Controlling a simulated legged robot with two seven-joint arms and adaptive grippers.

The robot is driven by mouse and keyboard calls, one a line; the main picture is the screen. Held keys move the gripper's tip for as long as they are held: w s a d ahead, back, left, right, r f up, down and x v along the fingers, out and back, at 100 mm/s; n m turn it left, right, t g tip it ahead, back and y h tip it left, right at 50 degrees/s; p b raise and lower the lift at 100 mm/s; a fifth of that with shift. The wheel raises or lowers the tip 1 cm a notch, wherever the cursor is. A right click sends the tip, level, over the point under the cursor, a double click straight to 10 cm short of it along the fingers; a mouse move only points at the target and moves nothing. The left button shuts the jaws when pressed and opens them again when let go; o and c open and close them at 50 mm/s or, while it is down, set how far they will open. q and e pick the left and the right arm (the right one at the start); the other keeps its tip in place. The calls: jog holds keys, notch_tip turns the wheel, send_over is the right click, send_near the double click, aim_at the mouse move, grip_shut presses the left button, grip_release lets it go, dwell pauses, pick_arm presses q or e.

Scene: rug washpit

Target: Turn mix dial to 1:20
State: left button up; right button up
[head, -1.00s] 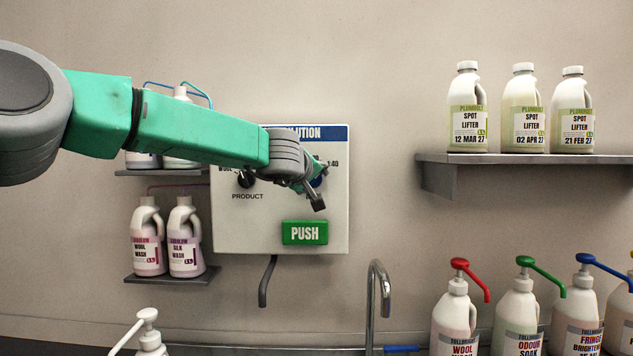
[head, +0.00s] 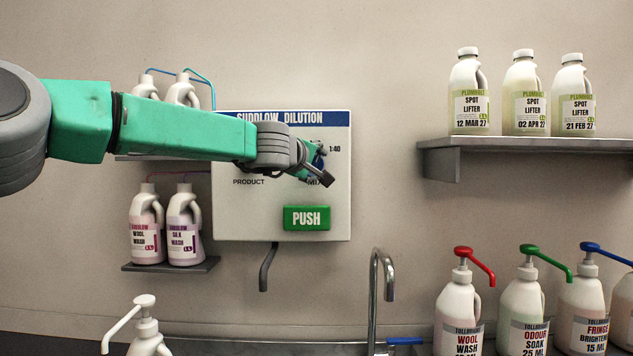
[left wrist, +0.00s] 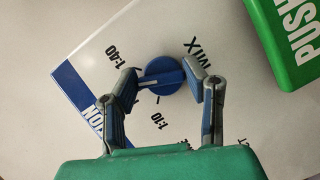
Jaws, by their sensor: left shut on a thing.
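The blue mix dial (left wrist: 163,76) sits on the white dilution panel (head: 281,218). In the left wrist view my left gripper (left wrist: 161,78) is shut on it, one finger on each side. A pale line on the dial's ridge points left, between the 1:40 and 1:10 labels. The label in that gap is hidden by a finger, so I cannot read the exact setting. In the head view the dial (head: 318,161) shows only partly behind my gripper (head: 320,168). My right gripper is in neither view.
A green PUSH button (head: 307,218) is below the dial, with a spout (head: 267,268) under the panel. The PRODUCT dial is hidden behind my arm. Bottles stand on shelves left and right (head: 530,145), pump bottles (head: 520,305) at lower right, near a tap (head: 374,290).

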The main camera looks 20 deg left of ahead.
pick_arm(q)
jog(key=f+n+t+b, duration=0.1)
jog(key=n+b, duration=0.1)
jog(key=b, duration=0.2)
jog(key=shift+f, duration=0.1)
jog(key=shift+n+h+b, duration=0.4)
jog(key=shift+n+b, duration=0.4)
jog(key=shift+b, duration=0.1)
jog(key=o, duration=1.1)
jog(key=shift+r, duration=0.25)
jog(key=shift+o, duration=0.2)
jog(key=shift+a+r+t, duration=0.1)
jog(key=shift+a+t, duration=0.05)
jog(key=shift+t, duration=0.15)
jog(key=shift+s, duration=0.1)
jog(key=shift+s+a, duration=0.1)
